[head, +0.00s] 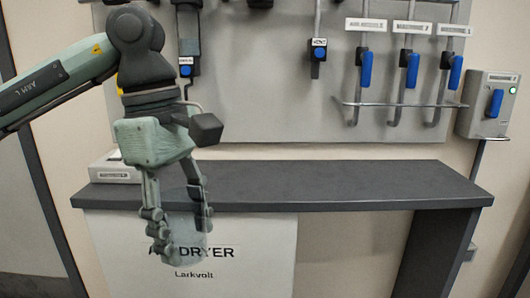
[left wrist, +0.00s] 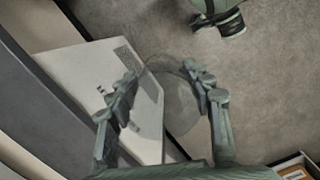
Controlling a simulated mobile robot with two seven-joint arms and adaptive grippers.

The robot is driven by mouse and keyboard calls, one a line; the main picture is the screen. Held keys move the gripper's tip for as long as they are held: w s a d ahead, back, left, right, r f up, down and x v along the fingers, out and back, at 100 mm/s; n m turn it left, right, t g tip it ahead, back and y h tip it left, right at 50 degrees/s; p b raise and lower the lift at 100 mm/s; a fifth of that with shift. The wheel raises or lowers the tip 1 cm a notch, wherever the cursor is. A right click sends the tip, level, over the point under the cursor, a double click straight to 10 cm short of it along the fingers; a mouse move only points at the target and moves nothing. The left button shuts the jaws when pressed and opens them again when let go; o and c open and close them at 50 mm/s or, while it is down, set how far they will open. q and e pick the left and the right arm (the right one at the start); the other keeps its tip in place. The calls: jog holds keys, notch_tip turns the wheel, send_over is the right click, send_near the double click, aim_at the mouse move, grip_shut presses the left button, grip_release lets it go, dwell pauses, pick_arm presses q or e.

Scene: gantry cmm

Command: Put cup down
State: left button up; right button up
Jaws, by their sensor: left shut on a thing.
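My left gripper (head: 178,226) is shut on a clear, see-through cup (head: 182,246), with one finger on each side of it. The fingers point down and the cup looks roughly upright. In the head view the cup appears in front of the dark shelf and the white air dryer panel, below the level of the shelf top. The left wrist view also shows the cup (left wrist: 176,100) between the fingers of the left gripper (left wrist: 163,84), above the floor. Its outline is faint. My right gripper is not in view.
The dark shelf (head: 330,180) has a long clear top. A small white labelled box (head: 113,172) stands at its left end. The air dryer panel (head: 255,260) is below. Blue-handled valves (head: 412,70) and a metal rail (head: 400,104) are on the wall behind.

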pick_arm(q)
jog(key=w+a+f+m, duration=0.3)
jog(key=f+m, duration=0.3)
jog(key=f, duration=0.4)
jog(key=w+a+f+m+g+y, duration=0.1)
jog(key=w+a+f+m, duration=0.2)
jog(key=f, duration=0.7)
jog(key=a+m, duration=0.2)
jog(key=m, duration=0.2)
jog(key=shift+m, duration=0.3)
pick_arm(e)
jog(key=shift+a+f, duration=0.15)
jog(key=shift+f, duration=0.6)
pick_arm(q)
jog(key=shift+r, duration=0.1)
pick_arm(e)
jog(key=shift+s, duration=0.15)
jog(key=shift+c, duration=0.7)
